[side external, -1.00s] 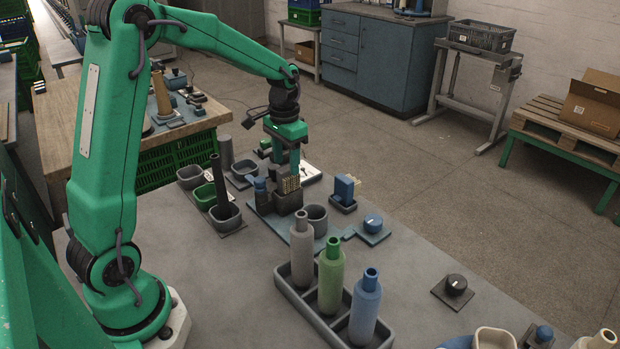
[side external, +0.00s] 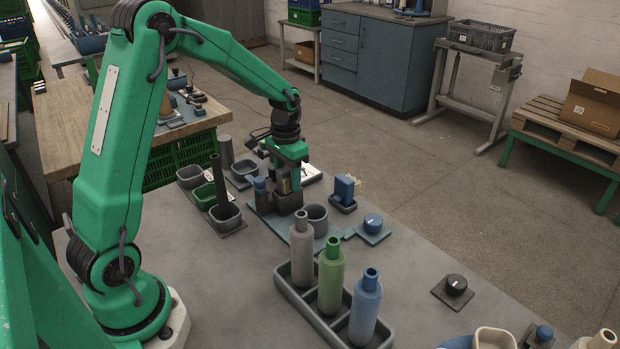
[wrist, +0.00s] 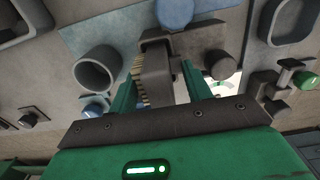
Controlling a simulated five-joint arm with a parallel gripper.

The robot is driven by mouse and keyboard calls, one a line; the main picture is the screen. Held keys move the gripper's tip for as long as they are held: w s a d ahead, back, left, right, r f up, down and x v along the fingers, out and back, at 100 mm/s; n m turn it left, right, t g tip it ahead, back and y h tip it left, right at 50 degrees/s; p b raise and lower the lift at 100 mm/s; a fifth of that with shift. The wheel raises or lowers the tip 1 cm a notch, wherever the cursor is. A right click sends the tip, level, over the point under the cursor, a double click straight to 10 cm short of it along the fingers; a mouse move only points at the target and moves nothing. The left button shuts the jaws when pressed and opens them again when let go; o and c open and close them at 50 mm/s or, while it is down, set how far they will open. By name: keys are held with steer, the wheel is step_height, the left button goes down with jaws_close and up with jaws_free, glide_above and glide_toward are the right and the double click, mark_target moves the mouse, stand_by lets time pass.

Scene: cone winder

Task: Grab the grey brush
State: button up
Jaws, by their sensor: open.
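The grey brush (wrist: 154,75) stands with pale bristles along its left side in the wrist view. It sits in a dark holder (side external: 288,204) on the blue base plate. In the side external view the brush (side external: 283,186) is largely hidden by my gripper (side external: 289,181). In the wrist view my gripper (wrist: 158,78) is open, with one green finger on each side of the brush. Whether either finger touches it cannot be told.
A grey cup (side external: 315,219) stands right beside the holder. A blue brush (side external: 344,188) stands further right. A rack (side external: 309,313) with grey, green and blue bottles is in front. Small bins (side external: 190,177) and a dark upright rod (side external: 217,180) are on the left.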

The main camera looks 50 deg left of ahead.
steer(key=c, duration=1.1)
steer(key=shift+o, duration=0.2)
steer(key=shift+r, duration=0.15)
steer(key=shift+r, duration=0.6)
steer(key=r, duration=0.1)
steer(key=d+r, duration=0.1)
steer(key=r, duration=0.1)
steer(key=shift+s+r, duration=0.1)
jaws_close()
steer(key=s+d+r, duration=0.3)
steer(key=d+r, duration=0.3)
steer(key=d, duration=0.4)
steer(key=shift+d+r, duration=0.15)
